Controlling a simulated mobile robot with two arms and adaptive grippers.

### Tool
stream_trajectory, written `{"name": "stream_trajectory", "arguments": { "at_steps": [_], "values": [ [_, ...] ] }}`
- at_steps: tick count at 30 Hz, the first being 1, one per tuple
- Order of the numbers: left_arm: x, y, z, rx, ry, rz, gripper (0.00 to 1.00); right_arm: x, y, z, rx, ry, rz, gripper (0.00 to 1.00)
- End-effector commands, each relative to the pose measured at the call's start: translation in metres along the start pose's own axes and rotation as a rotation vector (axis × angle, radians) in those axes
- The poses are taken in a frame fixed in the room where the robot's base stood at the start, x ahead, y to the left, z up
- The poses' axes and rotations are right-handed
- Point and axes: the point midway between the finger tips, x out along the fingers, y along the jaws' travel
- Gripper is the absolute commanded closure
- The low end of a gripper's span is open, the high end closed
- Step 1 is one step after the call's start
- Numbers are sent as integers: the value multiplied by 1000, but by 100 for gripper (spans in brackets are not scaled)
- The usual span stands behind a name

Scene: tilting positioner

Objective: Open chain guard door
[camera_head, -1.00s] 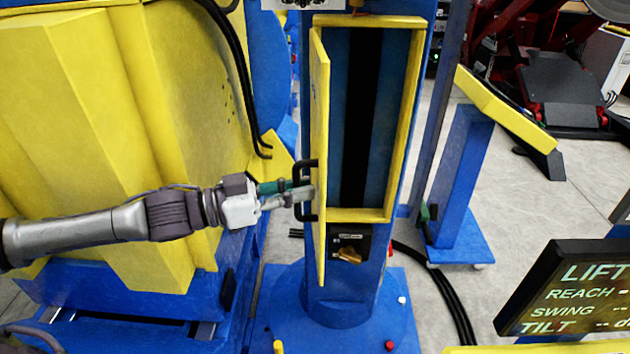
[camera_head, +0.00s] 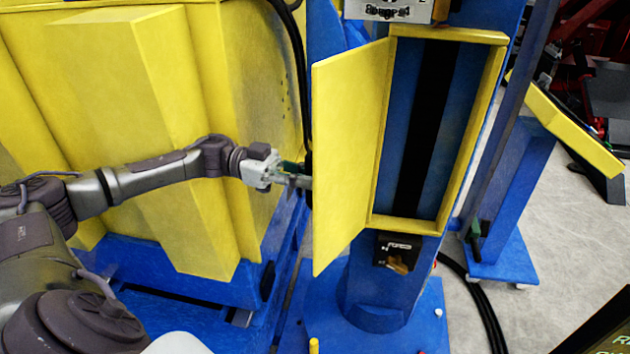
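The chain guard door (camera_head: 345,150) is a yellow panel hinged on the left side of the yellow frame (camera_head: 482,125) on the blue column. It stands swung open to the left, its inner face toward me. The opening shows a dark vertical strip (camera_head: 428,130) between blue sides. My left gripper (camera_head: 300,181) is at the door's left edge, at the black handle (camera_head: 308,168), which is mostly hidden behind the door. The fingertips are partly hidden, so I cannot tell whether they close on the handle. My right gripper is out of view.
A large yellow and blue machine body (camera_head: 150,120) stands close behind my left arm. A small black switch box (camera_head: 398,252) sits below the opening. A blue post (camera_head: 510,190) and black cables (camera_head: 480,310) are on the right, with grey floor beyond.

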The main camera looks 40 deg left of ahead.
Motion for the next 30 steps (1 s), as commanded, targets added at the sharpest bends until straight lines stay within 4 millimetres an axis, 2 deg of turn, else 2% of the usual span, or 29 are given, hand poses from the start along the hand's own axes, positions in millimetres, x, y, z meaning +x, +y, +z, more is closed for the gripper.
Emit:
{"name": "stream_trajectory", "arguments": {
  "at_steps": [14,15,19,30],
  "values": [
    [-2,-2,-1,0,1,-4,100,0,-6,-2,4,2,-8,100],
    [-2,-2,-1,0,2,-4,82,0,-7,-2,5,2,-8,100],
    [-2,-2,-1,1,2,-3,61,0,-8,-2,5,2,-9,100],
    [-6,-2,0,1,0,-3,61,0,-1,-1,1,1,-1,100]
  ]
}}
